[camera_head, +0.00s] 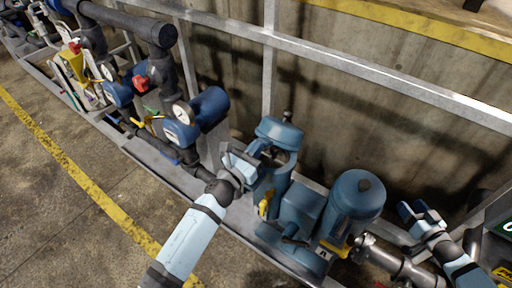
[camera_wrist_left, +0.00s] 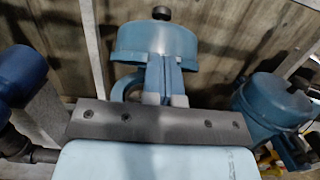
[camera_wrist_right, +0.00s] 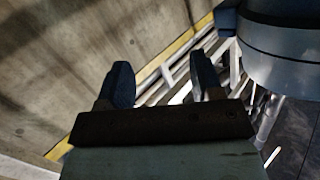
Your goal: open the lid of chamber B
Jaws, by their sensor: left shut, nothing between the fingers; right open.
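The right chamber's lid (camera_head: 358,192) looks seated.
Blue valves with gauges (camera_head: 182,115) and dark pipes stand to the left. A grey rail (camera_head: 345,62) runs along the concrete wall behind. The floor in front (camera_head: 90,225) is clear.

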